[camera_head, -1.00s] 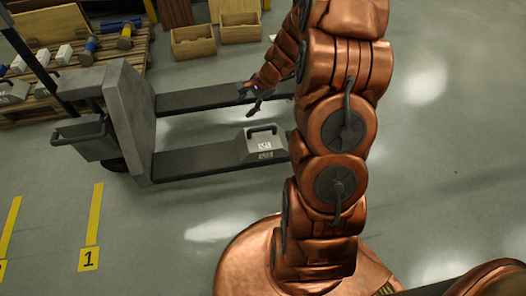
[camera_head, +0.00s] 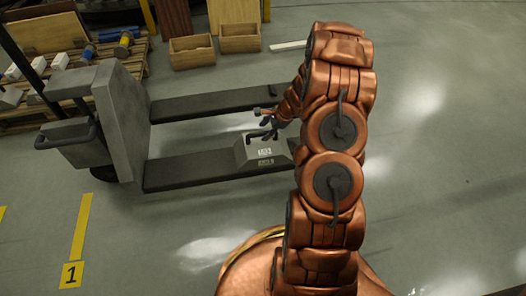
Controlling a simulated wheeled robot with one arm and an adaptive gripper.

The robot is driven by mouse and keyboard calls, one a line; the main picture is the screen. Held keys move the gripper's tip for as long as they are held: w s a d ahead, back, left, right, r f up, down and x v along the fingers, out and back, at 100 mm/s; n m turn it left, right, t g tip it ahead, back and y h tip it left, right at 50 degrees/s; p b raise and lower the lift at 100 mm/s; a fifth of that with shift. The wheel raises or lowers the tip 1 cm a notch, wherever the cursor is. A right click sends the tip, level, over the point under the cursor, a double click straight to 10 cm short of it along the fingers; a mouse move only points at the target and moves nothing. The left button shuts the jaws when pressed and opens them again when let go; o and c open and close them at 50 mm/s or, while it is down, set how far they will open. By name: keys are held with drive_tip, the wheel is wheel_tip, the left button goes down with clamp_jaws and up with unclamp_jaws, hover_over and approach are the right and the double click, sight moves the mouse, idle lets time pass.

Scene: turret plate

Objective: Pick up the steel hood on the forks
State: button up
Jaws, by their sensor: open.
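The steel hood (camera_head: 262,154) is a grey block with a dark handle (camera_head: 257,136) on top and white markings. It sits on the near fork (camera_head: 195,168) of the pallet truck, close to the fork's right end. My gripper (camera_head: 262,123) is open, just above and behind the hood's handle in the picture. The gap between the fingers and the handle is too small to judge. My arm covers what lies right of the hood.
The pallet truck body (camera_head: 120,115) stands at the left, with a far fork (camera_head: 205,103) behind the hood. Wooden boxes (camera_head: 192,51) lie at the back. A loaded pallet (camera_head: 40,105) is at the far left. The floor in front of the forks is clear.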

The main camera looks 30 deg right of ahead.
sight(263, 133)
drive_tip(key=b+x, duration=0.1)
drive_tip(key=x, duration=0.2)
drive_tip(key=shift+a+f, duration=0.1)
drive_tip(key=shift+f, duration=0.1)
drive_tip(key=shift+c, duration=0.4)
clamp_jaws()
